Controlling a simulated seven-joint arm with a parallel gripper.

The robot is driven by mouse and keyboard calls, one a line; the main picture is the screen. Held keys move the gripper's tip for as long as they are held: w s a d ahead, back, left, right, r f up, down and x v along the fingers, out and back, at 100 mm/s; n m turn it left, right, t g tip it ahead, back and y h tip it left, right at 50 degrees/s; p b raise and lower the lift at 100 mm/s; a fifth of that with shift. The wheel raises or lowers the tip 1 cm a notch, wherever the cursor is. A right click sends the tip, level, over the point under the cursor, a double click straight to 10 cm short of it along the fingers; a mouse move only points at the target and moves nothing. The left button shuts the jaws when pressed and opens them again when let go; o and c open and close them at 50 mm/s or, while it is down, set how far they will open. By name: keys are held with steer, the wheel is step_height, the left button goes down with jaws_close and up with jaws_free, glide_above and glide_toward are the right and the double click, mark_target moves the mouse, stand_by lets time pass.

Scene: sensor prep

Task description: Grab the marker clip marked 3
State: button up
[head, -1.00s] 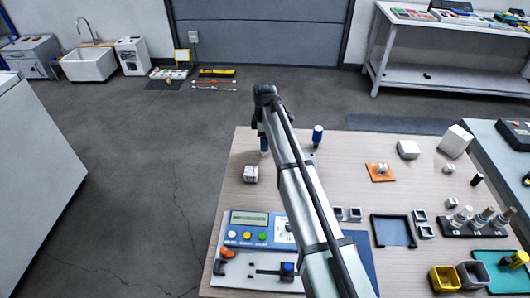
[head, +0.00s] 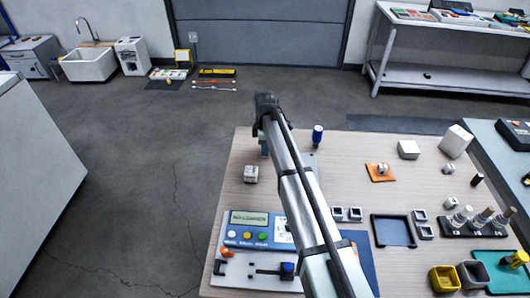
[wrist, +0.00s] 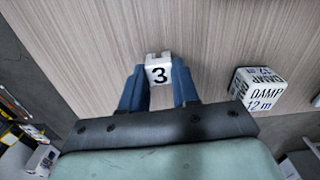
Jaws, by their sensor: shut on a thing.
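The marker clip marked 3 (wrist: 159,71) is a small white block with a black 3 on its face in the wrist view. My gripper (wrist: 160,84) has its two blue fingers on either side of the clip and is shut on it. In the head view my gripper (head: 265,150) is near the far left part of the wooden table (head: 340,180), and the clip cannot be made out there.
A white cube printed "DAMP 12 m" (wrist: 262,92) stands to the right in the wrist view; it also shows in the head view (head: 251,174). A blue-topped post (head: 318,133) stands right of my gripper. A blue panel with display (head: 249,218) lies nearer.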

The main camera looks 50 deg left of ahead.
steer(key=shift+c, duration=1.2)
